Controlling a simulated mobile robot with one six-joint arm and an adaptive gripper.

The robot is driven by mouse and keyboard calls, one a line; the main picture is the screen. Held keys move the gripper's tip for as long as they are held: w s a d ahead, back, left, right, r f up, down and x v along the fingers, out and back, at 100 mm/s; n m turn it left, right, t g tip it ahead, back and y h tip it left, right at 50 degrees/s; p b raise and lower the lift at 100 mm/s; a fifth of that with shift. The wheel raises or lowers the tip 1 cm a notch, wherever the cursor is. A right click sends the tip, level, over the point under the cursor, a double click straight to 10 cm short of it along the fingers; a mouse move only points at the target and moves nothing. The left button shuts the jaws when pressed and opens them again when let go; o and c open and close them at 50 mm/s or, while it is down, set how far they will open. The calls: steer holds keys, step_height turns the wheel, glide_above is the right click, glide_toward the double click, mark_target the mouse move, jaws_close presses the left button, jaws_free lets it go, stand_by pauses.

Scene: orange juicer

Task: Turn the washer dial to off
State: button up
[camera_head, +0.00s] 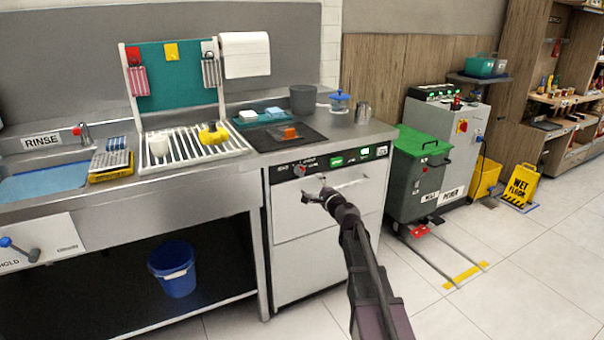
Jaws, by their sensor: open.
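The washer (297,242) is a pale under-counter machine with a black control strip along its top front. A small red and grey dial (300,170) sits on the left part of that strip, beside small white lettering. Its pointer direction is too small to read. My gripper (306,198) is open and empty. It is in front of the washer's upper front, a little below the dial in the picture and apparently apart from it. My dark arm reaches up to it from the bottom.
Green lit panels (336,161) sit right of the dial, above a bar handle (350,183). The steel counter (350,130) overhangs the strip. A green-lidded bin (418,180) stands right of the washer, and a blue bucket (174,268) sits under the sink counter. The floor at right is mostly clear.

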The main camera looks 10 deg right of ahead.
mark_target(303, 173)
steer(key=x, duration=1.1)
steer(key=shift+w, duration=0.15)
steer(key=shift+c, duration=0.2)
steer(key=c, duration=1.1)
